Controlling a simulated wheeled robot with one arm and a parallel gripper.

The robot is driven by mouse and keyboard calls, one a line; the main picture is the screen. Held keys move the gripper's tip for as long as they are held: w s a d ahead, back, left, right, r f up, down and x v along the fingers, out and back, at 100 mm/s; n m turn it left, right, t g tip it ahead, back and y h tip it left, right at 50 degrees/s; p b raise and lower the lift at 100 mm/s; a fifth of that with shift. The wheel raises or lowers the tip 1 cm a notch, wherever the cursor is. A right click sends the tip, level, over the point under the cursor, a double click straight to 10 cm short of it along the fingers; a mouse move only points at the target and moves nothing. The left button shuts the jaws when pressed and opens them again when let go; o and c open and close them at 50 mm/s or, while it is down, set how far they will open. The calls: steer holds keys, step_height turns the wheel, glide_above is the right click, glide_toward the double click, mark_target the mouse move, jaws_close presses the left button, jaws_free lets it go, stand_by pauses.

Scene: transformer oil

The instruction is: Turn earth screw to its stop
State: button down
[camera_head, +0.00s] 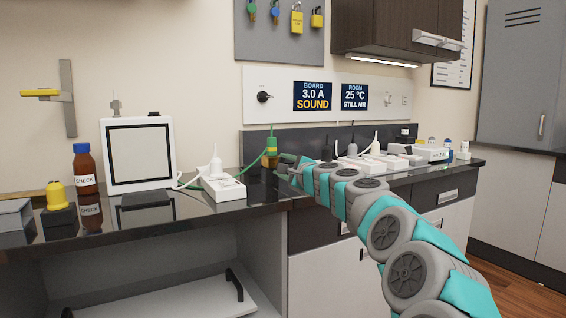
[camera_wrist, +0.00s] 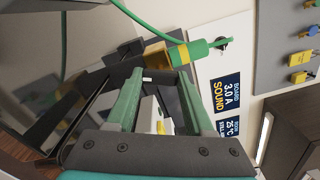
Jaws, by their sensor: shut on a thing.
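The earth screw is a green-topped piece with a brass-yellow lower part (camera_head: 271,146), standing at the back of the dark counter. In the wrist view its brass-yellow part (camera_wrist: 157,61) lies at the fingertips, with the green part (camera_wrist: 196,50) beyond and a green cable leading from it. My gripper (camera_head: 284,165) reaches in from the right at the screw's base; in the wrist view my gripper (camera_wrist: 160,75) has its two green fingers on either side of the brass-yellow part, shut on it. The exact contact is partly hidden.
A board display (camera_head: 312,96) reads 3.0 A SOUND; a room display (camera_head: 355,97) reads 25 °C STILL AIR. Several white devices (camera_head: 362,163) crowd the counter to the right.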

steer(key=shift+m, duration=0.6)
steer(key=shift+f, duration=0.1)
steer(key=shift+c, duration=1.4)
jaws_free()
steer(key=shift+d, duration=0.1)
steer(key=shift+b+v, duration=0.7)
steer(key=shift+v, duration=3.2)
